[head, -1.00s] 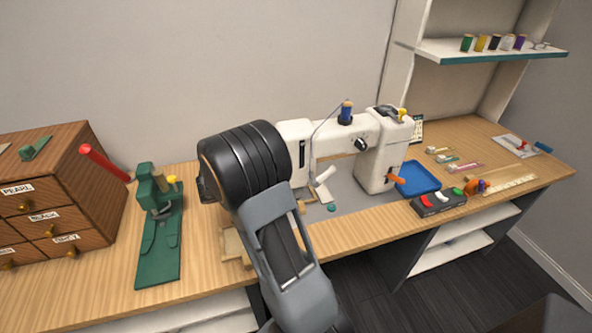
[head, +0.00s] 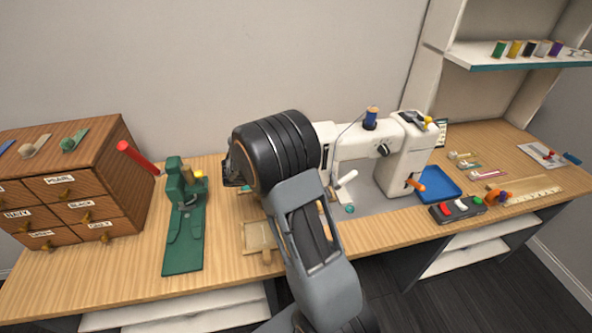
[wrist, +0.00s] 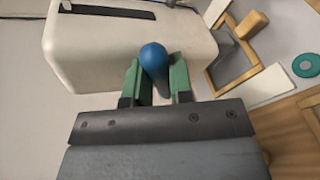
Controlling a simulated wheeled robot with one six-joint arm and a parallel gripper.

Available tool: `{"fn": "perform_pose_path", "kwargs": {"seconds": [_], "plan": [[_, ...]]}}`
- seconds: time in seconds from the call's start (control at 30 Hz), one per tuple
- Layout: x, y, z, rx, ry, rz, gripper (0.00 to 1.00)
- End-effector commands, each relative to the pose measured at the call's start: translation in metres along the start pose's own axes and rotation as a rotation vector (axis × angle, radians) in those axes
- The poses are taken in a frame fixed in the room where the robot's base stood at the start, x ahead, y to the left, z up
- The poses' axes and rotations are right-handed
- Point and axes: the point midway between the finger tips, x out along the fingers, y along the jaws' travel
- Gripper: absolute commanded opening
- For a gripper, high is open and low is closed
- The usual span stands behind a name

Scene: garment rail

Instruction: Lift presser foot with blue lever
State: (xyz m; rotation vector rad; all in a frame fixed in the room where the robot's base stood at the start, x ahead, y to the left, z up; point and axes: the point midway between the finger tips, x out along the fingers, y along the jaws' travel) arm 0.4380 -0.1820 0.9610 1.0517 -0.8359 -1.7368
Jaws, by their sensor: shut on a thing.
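The white sewing machine (head: 408,150) stands on the bench in the head view, with its left end behind my arm. In the wrist view its white head (wrist: 110,45) fills the upper left. The blue lever (wrist: 154,62) has a rounded knob and stands out from the white head. My gripper (wrist: 157,72) has its green fingers closed on the lever, one on each side. My arm hides the fingers and the lever in the head view. The presser foot cannot be made out in either view.
A wooden drawer cabinet (head: 75,195) and a green press (head: 184,225) with a red handle stand left of my arm. A blue tray (head: 437,183) and a switch box (head: 458,209) are at the right. A wooden frame (wrist: 240,65) lies beside the machine head.

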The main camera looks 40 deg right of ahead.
Motion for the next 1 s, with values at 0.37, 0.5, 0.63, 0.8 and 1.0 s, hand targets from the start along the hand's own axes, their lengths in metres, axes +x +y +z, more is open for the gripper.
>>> {"fn": "perform_pose_path", "kwargs": {"seconds": [0.37,0.5,0.63,0.8,1.0], "plan": [[0.000,0.000,0.000,0.001,0.001,-0.001,0.40],[0.000,0.000,0.000,0.001,0.000,-0.001,0.46],[0.000,0.000,0.000,0.001,0.000,0.000,0.46],[-0.011,0.000,-0.001,0.002,0.003,0.001,0.46],[-0.048,-0.001,-0.001,0.003,0.006,0.002,0.46]]}}
